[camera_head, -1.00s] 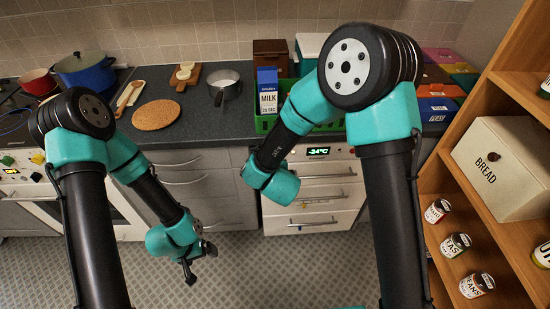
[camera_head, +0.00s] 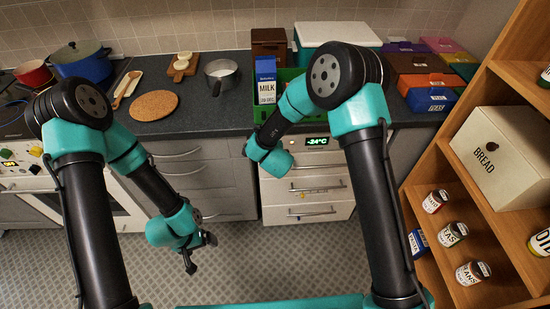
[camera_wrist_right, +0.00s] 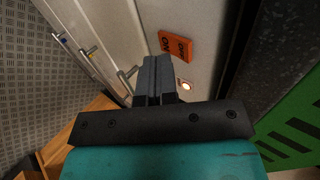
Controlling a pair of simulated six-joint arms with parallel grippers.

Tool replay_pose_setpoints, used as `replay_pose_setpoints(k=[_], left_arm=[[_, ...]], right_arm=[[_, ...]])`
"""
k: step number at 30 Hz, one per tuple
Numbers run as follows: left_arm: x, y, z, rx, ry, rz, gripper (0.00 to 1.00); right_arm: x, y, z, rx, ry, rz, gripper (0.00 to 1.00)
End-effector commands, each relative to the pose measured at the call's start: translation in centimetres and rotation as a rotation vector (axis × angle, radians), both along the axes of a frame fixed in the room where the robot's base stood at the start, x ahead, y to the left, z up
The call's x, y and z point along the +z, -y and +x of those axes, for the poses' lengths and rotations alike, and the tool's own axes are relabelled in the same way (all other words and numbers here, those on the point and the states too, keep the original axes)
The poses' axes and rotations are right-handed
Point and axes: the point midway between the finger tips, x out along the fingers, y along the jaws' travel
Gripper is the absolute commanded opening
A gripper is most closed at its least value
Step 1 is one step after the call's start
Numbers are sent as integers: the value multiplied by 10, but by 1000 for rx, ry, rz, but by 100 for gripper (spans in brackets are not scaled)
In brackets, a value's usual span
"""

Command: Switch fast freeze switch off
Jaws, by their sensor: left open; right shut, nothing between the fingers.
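The freezer drawer unit (camera_head: 330,185) stands under the counter in the head view, its display (camera_head: 317,141) reading -24°C. In the right wrist view the orange fast freeze switch (camera_wrist_right: 175,46) sits on the pale front panel, with a lit indicator (camera_wrist_right: 186,85) beside it. Which way the switch is set I cannot tell. My right gripper (camera_wrist_right: 158,62) is shut and empty, its fingertips close to the switch; contact is unclear. In the head view my right arm hides the switch and that gripper. My left gripper (camera_head: 200,257) is open and empty, low over the floor.
Drawer handles (camera_head: 312,212) stick out from the freezer front. Wooden shelves with a bread box (camera_head: 500,160) rise at the right. The floor between is clear.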

Motion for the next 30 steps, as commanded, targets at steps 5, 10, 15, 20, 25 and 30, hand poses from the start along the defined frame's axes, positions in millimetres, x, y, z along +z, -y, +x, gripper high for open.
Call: replay_pose_setpoints(k=[5,10,15,20,25,30], left_arm=[[0,0,0,0,0,0,95],[0,0,0,0,0,0,95],[0,0,0,0,0,0,95],[0,0,0,0,0,0,95],[0,0,0,0,0,0,95],[0,0,0,0,0,0,95]], right_arm=[[2,1,17,-3,-1,0,0],[2,0,20,0,-2,0,0],[2,0,19,0,-2,0,0],[4,0,26,-3,0,2,0],[4,0,25,-1,-2,0,0],[6,0,25,-1,-1,0,0]])
